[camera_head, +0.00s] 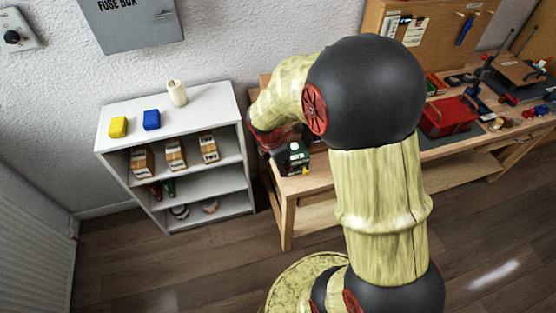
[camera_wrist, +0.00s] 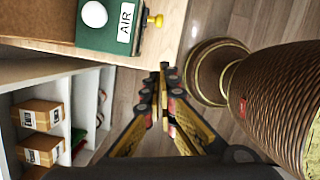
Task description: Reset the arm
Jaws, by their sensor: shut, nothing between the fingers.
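My arm fills the middle of the head view and bends over toward the left end of the wooden workbench (camera_head: 291,190). My wrist is beside the bench's left end, and my fingertips cannot be made out there. In the wrist view my gripper (camera_wrist: 164,72) is shut, with its fingers together and nothing between them. The fingers are over the floor, just off the bench edge and apart from the green box marked AIR (camera_wrist: 95,38). That box, with a white round part and a yellow knob, also shows on the bench in the head view (camera_head: 298,157).
A white shelf unit (camera_head: 246,170) stands left of the bench. A yellow block (camera_head: 118,127), a blue block (camera_head: 151,120) and a candle (camera_head: 177,93) are on top, with small cartons below. Open floor (camera_head: 170,265) lies in front.

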